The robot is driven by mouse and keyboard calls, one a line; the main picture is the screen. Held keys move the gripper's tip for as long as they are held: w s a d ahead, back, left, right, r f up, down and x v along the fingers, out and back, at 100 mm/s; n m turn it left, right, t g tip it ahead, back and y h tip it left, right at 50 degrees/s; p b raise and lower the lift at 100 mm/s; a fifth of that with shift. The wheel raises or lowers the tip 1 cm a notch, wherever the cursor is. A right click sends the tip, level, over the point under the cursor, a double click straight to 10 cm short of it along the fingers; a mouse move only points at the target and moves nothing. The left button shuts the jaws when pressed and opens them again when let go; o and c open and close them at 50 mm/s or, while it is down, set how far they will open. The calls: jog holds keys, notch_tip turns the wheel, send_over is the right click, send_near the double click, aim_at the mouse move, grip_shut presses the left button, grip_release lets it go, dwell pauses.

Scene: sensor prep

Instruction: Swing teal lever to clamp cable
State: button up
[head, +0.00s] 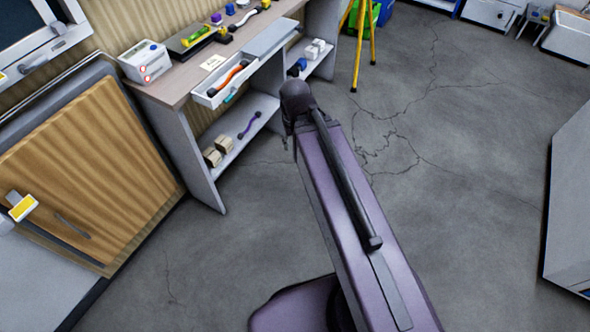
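No teal lever or cable can be made out for certain in the head view. A small teal piece (229,98) shows at the front of the open white drawer (208,99) under the workbench top; I cannot tell whether it is a lever or a handle. My purple arm reaches up through the middle of the picture and ends in a dark joint near the workbench. My gripper is not in view.
The workbench (172,88) holds a white box (146,62), a dark tray (190,40) and small parts. An orange-and-black tool (232,75) lies in the drawer. A yellow-legged stand (363,50) is behind. Cracked grey floor (450,150) is open to the right, before a grey cabinet (570,200).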

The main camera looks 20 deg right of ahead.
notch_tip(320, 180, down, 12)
jog(key=b, duration=1.1)
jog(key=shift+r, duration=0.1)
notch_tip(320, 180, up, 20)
jog(key=p, duration=2)
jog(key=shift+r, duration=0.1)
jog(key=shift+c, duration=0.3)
